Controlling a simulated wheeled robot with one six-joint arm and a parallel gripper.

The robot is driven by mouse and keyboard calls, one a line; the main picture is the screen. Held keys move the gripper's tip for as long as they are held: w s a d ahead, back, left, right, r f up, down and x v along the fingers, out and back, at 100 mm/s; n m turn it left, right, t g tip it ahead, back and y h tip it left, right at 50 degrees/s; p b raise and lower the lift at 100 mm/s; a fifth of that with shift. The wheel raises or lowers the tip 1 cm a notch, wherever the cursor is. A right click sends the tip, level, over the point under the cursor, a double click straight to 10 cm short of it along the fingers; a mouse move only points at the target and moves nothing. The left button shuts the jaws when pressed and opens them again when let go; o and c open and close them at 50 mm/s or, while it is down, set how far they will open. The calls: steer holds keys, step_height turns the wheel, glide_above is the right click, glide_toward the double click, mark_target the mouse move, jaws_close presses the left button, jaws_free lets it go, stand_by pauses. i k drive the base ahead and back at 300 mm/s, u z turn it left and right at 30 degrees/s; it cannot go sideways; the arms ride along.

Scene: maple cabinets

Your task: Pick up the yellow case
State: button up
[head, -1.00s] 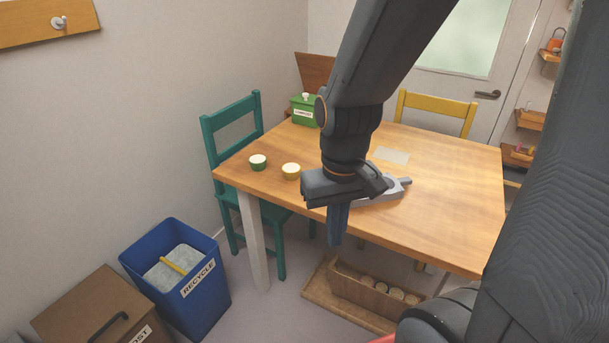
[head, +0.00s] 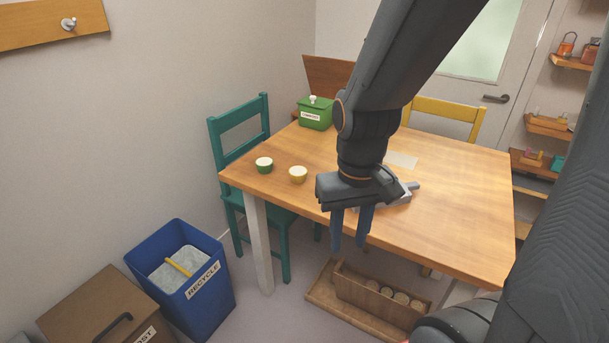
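No thing that is plainly a yellow case shows. A small round yellow container (head: 298,175) with a pale top stands near the left front edge of the wooden table (head: 465,205). A similar green one (head: 264,165) stands just left of it. My gripper (head: 349,246) points down in front of the table's front edge, right of the yellow container and apart from it. Its two blue-grey fingers are apart with nothing between them. My arm hides part of the table's middle.
A grey object (head: 398,197) lies partly behind my gripper. A green compost box (head: 316,114) stands at the back left. A teal chair (head: 241,140), yellow chair (head: 446,108) and blue recycle bin (head: 205,285) are around. A wooden crate (head: 360,295) sits below. The table's right side is clear.

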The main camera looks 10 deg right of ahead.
mark_target(298, 174)
steer(key=z, duration=2.85)
steer(key=k, duration=1.9)
steer(key=u, duration=1.45)
steer(key=i, duration=1.65)
steer(key=z, duration=0.05)
